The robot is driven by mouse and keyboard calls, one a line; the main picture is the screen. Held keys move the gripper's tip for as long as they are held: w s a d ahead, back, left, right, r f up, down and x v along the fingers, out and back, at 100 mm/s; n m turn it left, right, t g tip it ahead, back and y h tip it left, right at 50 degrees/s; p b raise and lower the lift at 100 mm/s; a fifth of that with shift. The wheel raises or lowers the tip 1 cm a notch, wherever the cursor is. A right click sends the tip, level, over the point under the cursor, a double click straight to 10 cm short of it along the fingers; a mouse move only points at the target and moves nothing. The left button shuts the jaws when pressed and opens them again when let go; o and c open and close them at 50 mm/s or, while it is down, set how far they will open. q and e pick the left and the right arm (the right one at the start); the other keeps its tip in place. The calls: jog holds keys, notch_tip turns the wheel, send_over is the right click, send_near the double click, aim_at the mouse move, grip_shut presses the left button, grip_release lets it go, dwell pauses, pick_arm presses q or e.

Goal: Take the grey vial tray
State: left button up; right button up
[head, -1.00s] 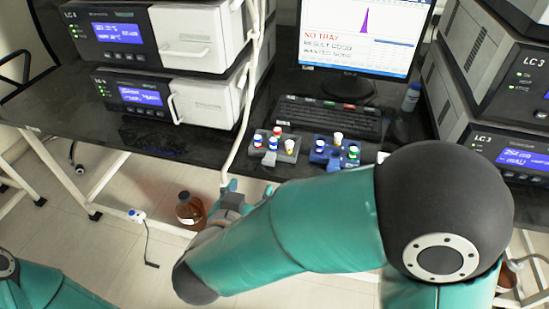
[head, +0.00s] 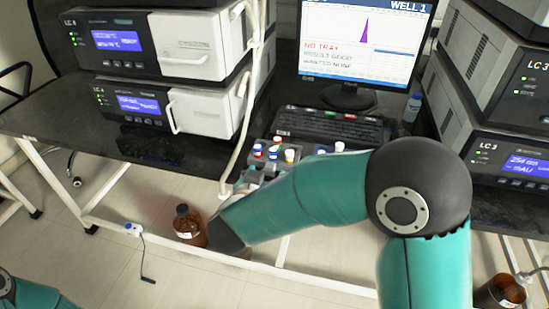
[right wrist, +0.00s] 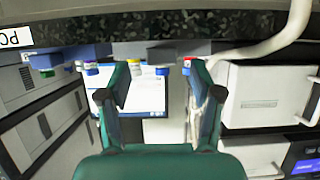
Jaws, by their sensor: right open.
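The grey vial tray (head: 266,164) stands near the front edge of the black bench, holding several vials with red, blue, white and yellow caps. My right arm partly hides it in the head view. My right gripper (head: 243,183) is at the bench's front edge, just in front of the tray and mostly hidden by my forearm. In the right wrist view, which is upside down, the gripper (right wrist: 160,95) is open with nothing between its fingers. The grey tray (right wrist: 178,48) lies ahead of them, apart from the fingertips. My left gripper is out of view.
A blue tray (right wrist: 62,56) sits beside the grey one, mostly behind my arm in the head view. A keyboard (head: 330,127) and monitor (head: 365,45) stand behind. A pale tube (head: 238,140) hangs close left of the grey tray. A brown bottle (head: 188,225) stands below.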

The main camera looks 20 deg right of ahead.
aim_at(268, 170)
jog(key=x, duration=0.4)
jog(key=shift+a, duration=0.15)
grip_shut()
